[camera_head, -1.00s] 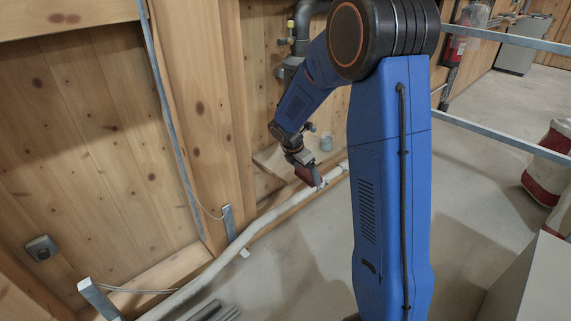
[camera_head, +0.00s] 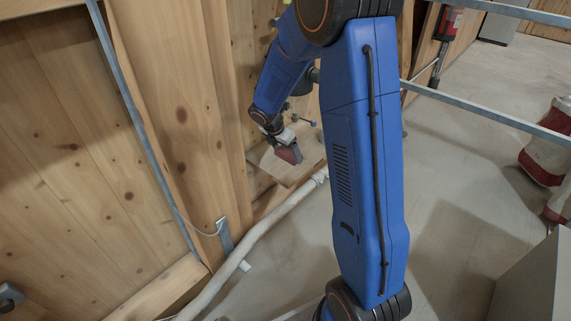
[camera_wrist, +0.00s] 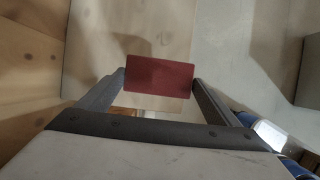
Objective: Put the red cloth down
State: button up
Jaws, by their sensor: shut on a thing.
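The red cloth (camera_head: 291,154) is a small dark red piece at the end of my arm in the head view. In the wrist view the cloth (camera_wrist: 160,75) is a flat rectangle spanning the space between the two fingertips. My gripper (camera_head: 284,146) is shut on it; its fingers also show in the wrist view (camera_wrist: 160,80), one at each end of the cloth. A pale wooden board (camera_head: 268,165) is under the cloth in the head view. I cannot tell whether the cloth touches it.
A wooden plank wall (camera_head: 60,150) stands on the left. A white pipe (camera_head: 255,238) runs along its foot. A grey box (camera_head: 525,275) is at lower right. Concrete floor lies open between.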

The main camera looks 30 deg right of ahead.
aim_at(286, 171)
jog(key=shift+f, duration=3.15)
jog(key=o, duration=1)
jog(key=shift+f, duration=0.1)
